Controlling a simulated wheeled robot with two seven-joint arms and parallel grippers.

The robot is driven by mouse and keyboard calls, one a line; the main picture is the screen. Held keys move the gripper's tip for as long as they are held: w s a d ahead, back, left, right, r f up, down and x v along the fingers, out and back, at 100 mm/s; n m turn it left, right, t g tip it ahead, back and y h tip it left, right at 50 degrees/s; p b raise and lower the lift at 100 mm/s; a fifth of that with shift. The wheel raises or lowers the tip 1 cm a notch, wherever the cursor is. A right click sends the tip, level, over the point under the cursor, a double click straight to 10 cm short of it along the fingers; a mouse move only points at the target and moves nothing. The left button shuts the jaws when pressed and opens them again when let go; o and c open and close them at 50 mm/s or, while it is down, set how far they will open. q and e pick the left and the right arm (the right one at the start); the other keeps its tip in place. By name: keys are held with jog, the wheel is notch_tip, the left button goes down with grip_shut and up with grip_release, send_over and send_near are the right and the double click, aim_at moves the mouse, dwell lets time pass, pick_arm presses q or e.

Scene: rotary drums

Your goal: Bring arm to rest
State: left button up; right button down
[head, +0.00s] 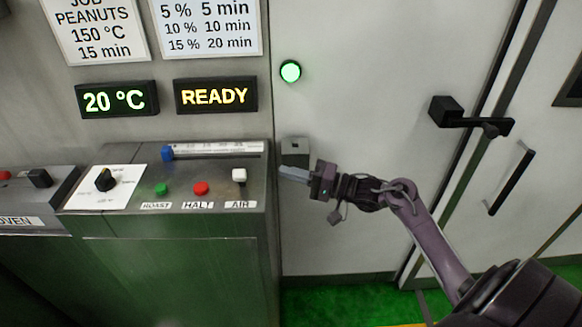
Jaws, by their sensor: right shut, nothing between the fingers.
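My right arm comes in from the lower right, bent at the elbow. Its gripper (294,174) is shut and empty, pointing left. In the picture its fingertips lie just right of the console (180,215), near the white AIR switch (239,175); whether they touch anything is hard to tell. A small grey box (295,151) shows just behind the gripper on the white panel. My left arm and gripper are not in view.
The console carries a rotary knob (106,179), a blue slider (167,153), a green button (161,189) and a red button (201,188). Displays read 20 °C (117,98) and READY (215,95). A green lamp (290,71) is lit. A black door handle (470,118) juts out at right.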

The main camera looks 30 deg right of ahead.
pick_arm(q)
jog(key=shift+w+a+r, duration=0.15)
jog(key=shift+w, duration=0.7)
